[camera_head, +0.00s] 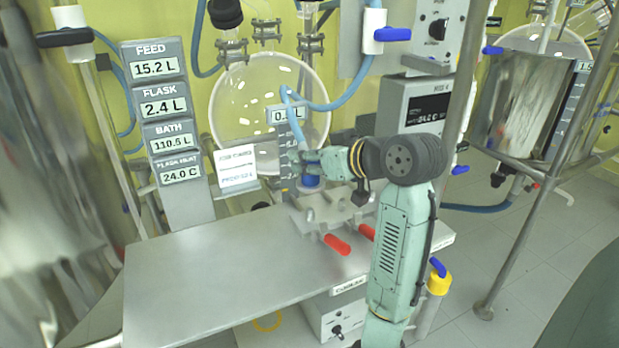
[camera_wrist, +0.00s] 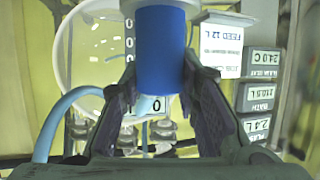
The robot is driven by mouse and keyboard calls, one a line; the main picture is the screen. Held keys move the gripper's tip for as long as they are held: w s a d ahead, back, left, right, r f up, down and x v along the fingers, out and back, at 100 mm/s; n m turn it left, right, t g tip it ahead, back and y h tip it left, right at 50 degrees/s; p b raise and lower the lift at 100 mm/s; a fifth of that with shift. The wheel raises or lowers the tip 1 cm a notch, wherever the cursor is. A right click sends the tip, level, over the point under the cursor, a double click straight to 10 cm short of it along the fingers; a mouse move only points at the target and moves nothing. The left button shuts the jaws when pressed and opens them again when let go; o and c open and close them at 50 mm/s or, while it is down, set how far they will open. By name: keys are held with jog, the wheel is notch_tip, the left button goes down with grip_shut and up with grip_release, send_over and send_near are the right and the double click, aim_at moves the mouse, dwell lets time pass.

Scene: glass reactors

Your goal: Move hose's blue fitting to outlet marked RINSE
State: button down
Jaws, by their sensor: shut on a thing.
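The blue fitting (camera_wrist: 160,45) is a thick blue cylinder between my gripper's two dark fingers in the wrist view. My gripper (camera_head: 311,172) is shut on it; in the head view the fitting (camera_head: 311,181) shows just under the fingers, above the back of a metal valve block (camera_head: 318,222). I cannot tell whether the fitting touches the block. A light blue hose (camera_head: 291,108) rises from near the gripper and bends toward the glass vessel; a light blue hose (camera_wrist: 62,112) also shows at left in the wrist view. I cannot read any RINSE marking.
Red handles (camera_head: 337,244) stick out at the front of the valve block. A round glass vessel (camera_head: 240,110) stands behind, with a display column (camera_head: 168,130) to the left. The steel bench top (camera_head: 210,285) is clear at the left. A metal post (camera_head: 462,110) stands right of my arm.

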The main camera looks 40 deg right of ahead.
jog(key=shift+r, duration=0.9)
jog(key=shift+f+p, duration=0.45)
jog(key=shift+p, duration=0.05)
jog(key=shift+r, duration=0.2)
jog(key=shift+r+p, duration=1.35)
jog(key=shift+r, duration=0.35)
jog(key=shift+w+a+f, duration=0.1)
jog(key=shift+w, duration=0.05)
